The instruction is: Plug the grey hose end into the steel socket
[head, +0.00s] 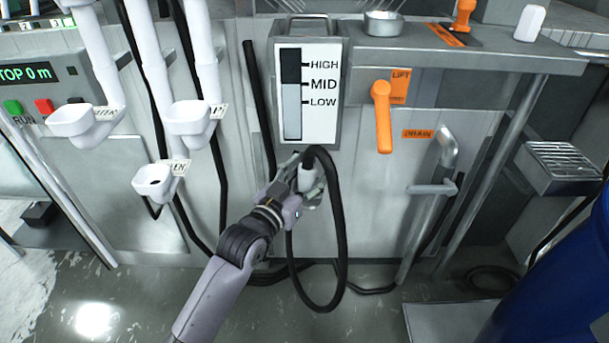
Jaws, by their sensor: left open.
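My left gripper (304,184) is open, in front of the machine's front panel, below the level gauge. A light grey hose end (310,177) shows at its fingers, with a black hose (341,230) bending over from it and hanging in a long loop. The fingers and hose cover part of each other, so I cannot tell whether they touch. I cannot make out the steel socket; the gripper and hose hide part of the panel there. My right gripper is not in view.
A level gauge (307,95) is above the gripper. An orange lift lever (382,118) and a bent steel drain pipe (446,150) are to the right. White funnel cups (75,122) hang at left. A blue drum (560,275) stands at lower right.

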